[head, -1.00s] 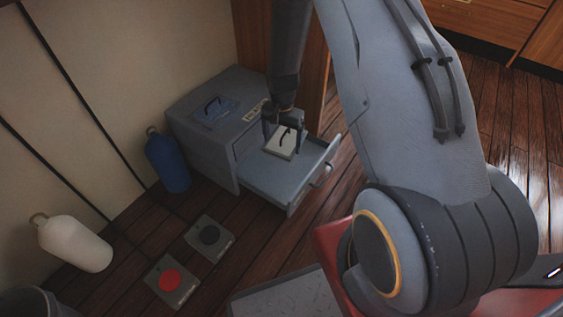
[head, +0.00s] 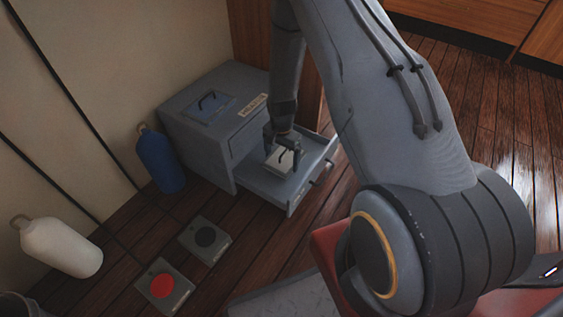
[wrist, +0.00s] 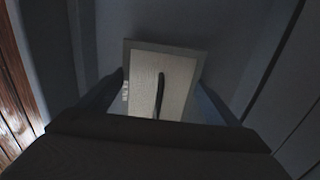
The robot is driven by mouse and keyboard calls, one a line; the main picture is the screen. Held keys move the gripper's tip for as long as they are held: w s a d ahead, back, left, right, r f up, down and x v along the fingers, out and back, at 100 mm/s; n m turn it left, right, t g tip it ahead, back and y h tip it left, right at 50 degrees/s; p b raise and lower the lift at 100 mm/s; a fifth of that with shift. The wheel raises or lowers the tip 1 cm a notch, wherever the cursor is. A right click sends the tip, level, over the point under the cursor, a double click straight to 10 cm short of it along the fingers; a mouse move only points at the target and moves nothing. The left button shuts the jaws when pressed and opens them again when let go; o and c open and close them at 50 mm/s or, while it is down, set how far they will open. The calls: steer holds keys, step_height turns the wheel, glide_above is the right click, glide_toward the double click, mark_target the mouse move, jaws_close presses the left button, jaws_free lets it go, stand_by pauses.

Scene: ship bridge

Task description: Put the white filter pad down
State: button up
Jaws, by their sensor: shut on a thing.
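The white filter pad (head: 282,160) is a pale square with a grey border and a dark handle on top. It is in or just above the open grey drawer (head: 257,181) of the grey cabinet; I cannot tell whether it touches the drawer floor. My gripper (head: 284,150) points down over the pad and is shut on it. In the wrist view the pad (wrist: 165,82) shows between my two fingers, with the handle upright in the middle. The near part of the pad is hidden by my gripper.
The cabinet (head: 190,135) has a lid with a handle on top. A blue bottle (head: 160,160) stands beside it. A white bottle (head: 62,247), a black-button plate (head: 205,238) and a red-button plate (head: 163,287) are on the wooden floor, left of the drawer.

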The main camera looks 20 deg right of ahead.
mark_target(282, 154)
steer(key=shift+f, duration=0.5)
steer(key=shift+f, duration=0.15)
steer(key=o, duration=1)
step_height(282, 154, up, 12)
steer(key=p, duration=0.5)
